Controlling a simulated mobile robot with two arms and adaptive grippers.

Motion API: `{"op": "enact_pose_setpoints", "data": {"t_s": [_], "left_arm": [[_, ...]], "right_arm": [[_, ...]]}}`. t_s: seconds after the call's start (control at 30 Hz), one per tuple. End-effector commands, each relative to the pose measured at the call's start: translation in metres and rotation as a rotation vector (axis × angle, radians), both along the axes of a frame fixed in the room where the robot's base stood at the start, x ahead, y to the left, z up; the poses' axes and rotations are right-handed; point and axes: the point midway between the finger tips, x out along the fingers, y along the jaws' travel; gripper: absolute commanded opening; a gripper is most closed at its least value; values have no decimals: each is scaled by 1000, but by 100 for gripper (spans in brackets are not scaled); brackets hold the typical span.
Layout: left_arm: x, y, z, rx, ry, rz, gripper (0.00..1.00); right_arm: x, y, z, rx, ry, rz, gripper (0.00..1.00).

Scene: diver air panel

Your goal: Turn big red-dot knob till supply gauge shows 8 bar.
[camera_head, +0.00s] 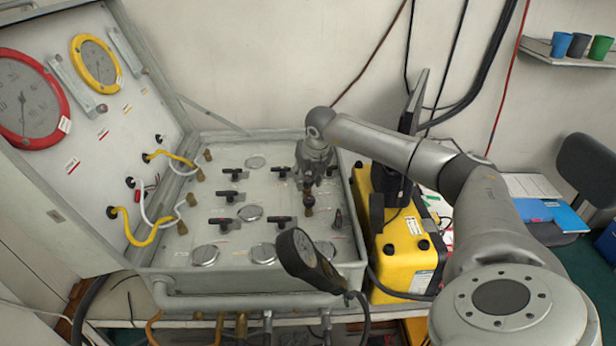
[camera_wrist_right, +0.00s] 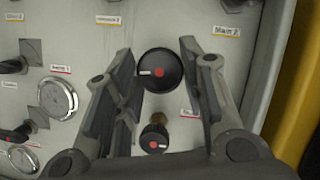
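The big black knob (camera_wrist_right: 160,71) with a red dot and a white mark shows in the right wrist view, its mark pointing left. My right gripper (camera_wrist_right: 158,55) is open, with one finger on each side of this knob; a gap shows on both sides. In the head view my right gripper (camera_head: 314,172) points down over the panel's back right part and partly hides the knobs there. A red-rimmed gauge (camera_head: 30,100) and a yellow-rimmed gauge (camera_head: 97,63) sit on the raised lid. Their needle readings are too small to read. My left gripper is not in view.
A smaller red-dot knob (camera_wrist_right: 154,137) stands just nearer than the big one, between the fingers' lower parts. Several black-handled valves (camera_head: 226,196) stand on the panel. A yellow case (camera_head: 408,255) is close on the right.

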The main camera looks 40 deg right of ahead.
Motion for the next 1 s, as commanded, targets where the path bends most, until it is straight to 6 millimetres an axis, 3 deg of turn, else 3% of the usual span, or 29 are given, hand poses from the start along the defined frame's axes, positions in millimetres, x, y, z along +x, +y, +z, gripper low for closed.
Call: {"op": "enact_pose_setpoints", "data": {"t_s": [0.1,0.47,0.73,0.77,0.9,1.0], "left_arm": [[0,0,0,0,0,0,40],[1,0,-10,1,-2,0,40],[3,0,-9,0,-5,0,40],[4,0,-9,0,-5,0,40],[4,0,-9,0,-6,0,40],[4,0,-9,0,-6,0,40]], "right_arm": [[0,0,0,-1,0,0,14],[1,0,0,0,0,-133,14],[1,0,1,-1,-1,-139,14],[1,0,1,-1,-1,-139,40],[0,0,1,-1,-1,-139,58],[0,0,1,-1,-1,-139,59]]}}
